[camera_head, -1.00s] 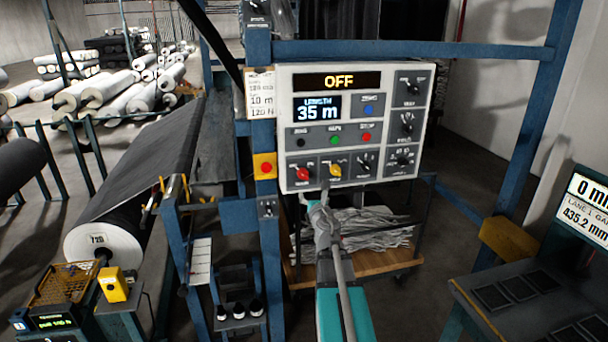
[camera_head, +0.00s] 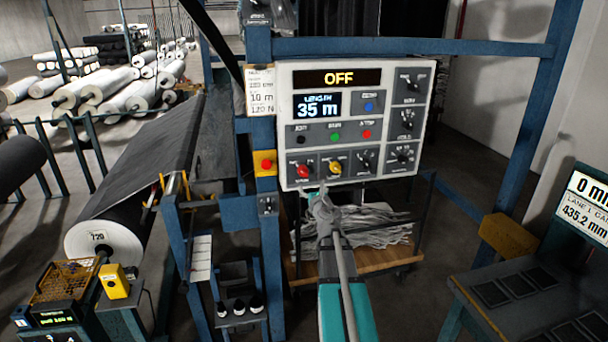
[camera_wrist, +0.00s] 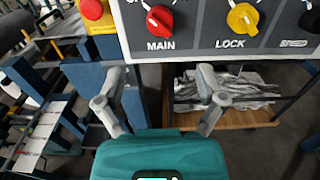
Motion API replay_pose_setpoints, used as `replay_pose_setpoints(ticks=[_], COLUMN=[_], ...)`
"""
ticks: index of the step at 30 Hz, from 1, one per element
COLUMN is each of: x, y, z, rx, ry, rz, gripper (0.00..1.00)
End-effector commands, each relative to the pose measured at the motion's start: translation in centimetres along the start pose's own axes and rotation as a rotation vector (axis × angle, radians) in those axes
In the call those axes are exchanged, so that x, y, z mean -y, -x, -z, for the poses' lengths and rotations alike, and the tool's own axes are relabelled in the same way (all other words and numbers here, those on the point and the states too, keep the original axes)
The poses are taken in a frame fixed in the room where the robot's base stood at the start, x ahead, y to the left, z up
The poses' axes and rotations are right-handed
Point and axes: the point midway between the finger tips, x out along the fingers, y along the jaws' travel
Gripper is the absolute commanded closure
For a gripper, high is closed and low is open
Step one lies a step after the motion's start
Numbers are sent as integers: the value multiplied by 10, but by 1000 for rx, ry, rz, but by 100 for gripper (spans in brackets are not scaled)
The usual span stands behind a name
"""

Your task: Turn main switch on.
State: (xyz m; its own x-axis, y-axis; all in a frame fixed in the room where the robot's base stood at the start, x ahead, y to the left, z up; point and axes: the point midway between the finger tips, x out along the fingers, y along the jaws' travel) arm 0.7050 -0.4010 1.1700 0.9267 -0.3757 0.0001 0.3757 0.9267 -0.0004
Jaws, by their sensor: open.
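The white control panel (camera_head: 378,168) stands upright in front of me on a blue frame, and its top display reads OFF. The main switch is a red rotary knob (camera_head: 303,170) at its lower left. In the wrist view the red knob (camera_wrist: 159,20) sits above the label MAIN, with its pointer mark slanted. My gripper (camera_head: 316,192) is just below the panel's bottom edge, apart from the knob. In the wrist view my gripper's fingers (camera_wrist: 160,86) are spread apart with nothing between them, below the MAIN and LOCK labels.
A yellow LOCK knob (camera_wrist: 243,19) is right of the main switch. A red button on a yellow box (camera_head: 265,165) is on the post to the left. A cart with crumpled grey material (camera_head: 365,228) stands below and behind the panel. A large grey roll (camera_head: 102,245) is at left.

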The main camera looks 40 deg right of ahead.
Motion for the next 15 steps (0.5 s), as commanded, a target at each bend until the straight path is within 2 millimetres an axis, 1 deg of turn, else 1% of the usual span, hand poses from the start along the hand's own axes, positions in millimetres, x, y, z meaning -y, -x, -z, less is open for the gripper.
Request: replay_pose_setpoints(ticks=[1, 15], x=[0, 0], y=[-11, -82], z=[0, 0], rx=[0, 0], ry=[0, 0], rz=[0, -1], gripper=[11, 11])
